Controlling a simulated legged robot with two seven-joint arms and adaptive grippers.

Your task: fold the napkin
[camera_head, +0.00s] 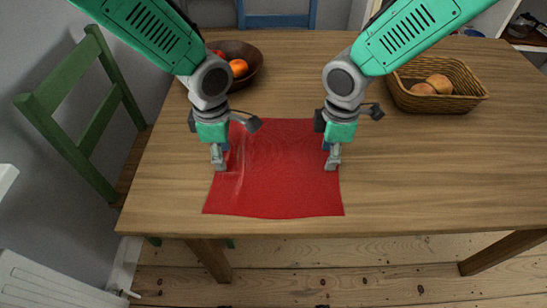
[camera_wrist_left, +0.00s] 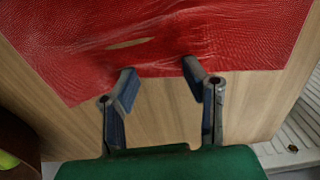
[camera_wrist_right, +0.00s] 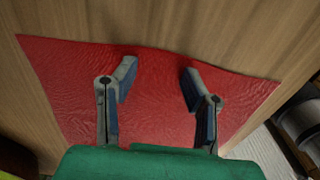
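The red napkin (camera_head: 278,185) lies spread on the wooden table, mostly flat, with creases near its left side. My left gripper (camera_head: 218,165) is over the napkin's left edge. In the left wrist view its fingers (camera_wrist_left: 160,80) are apart, with the tips at the edge of the red cloth (camera_wrist_left: 160,30) and bare table between them. A small wrinkle shows in the cloth there. My right gripper (camera_head: 332,165) is at the napkin's right edge. In the right wrist view its fingers (camera_wrist_right: 158,78) are apart with red cloth (camera_wrist_right: 155,110) below. I cannot tell whether the tips touch it.
A dark bowl (camera_head: 252,80) of fruit stands behind my left gripper. A wicker basket (camera_head: 440,103) with bread rolls stands at the back right. A green chair (camera_head: 75,150) is left of the table (camera_head: 430,180). The tabletop right of the napkin is clear.

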